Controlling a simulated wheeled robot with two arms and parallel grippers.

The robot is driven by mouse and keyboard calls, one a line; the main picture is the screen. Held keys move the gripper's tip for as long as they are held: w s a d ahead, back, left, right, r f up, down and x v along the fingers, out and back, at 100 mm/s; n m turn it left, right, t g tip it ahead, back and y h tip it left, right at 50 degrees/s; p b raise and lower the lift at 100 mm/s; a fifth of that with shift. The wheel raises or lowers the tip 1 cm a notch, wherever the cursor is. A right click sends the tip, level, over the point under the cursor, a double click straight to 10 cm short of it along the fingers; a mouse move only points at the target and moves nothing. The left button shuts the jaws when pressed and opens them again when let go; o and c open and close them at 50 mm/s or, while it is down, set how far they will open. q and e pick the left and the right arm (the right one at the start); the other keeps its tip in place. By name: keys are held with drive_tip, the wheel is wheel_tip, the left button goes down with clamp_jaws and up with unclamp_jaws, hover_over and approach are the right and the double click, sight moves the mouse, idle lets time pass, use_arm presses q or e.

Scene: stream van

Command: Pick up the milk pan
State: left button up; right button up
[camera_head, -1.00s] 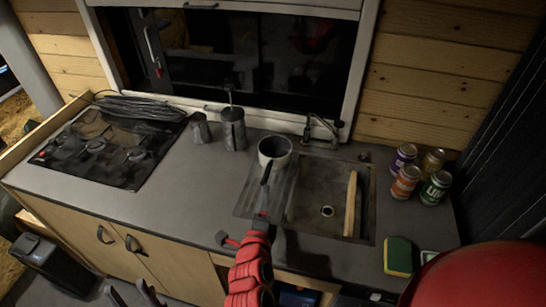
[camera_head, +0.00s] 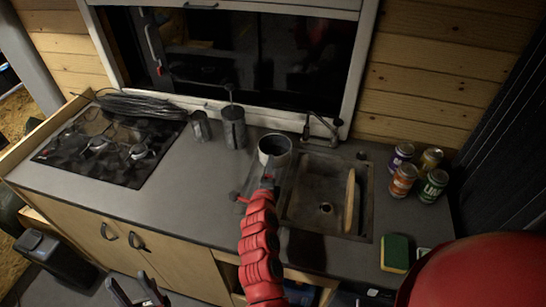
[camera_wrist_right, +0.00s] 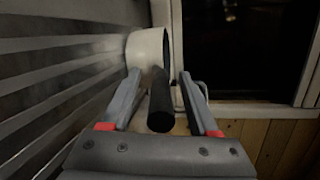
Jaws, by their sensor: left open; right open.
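The milk pan (camera_head: 274,151), light outside and dark inside, stands upright on the drainer beside the sink, its dark handle towards me. In the right wrist view, the pan (camera_wrist_right: 147,47) lies just past my fingertips, and its black handle (camera_wrist_right: 161,105) runs between the two fingers. My right gripper (camera_head: 268,179) is open around the handle; it also shows in the right wrist view (camera_wrist_right: 158,82). In the head view this gripper covers most of the handle. My left gripper (camera_head: 138,289) is open and empty, low in front of the cabinets, far from the pan.
The sink (camera_head: 312,210), with a wooden board (camera_head: 350,200) leaning in it, is right of the pan. A faucet (camera_head: 322,127) stands behind. A metal canister (camera_head: 234,128) and a cup (camera_head: 201,125) stand left. Several cans (camera_head: 404,180) and a sponge (camera_head: 395,253) are right.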

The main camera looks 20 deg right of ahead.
clamp_jaws()
idle(0.3)
idle(1.1)
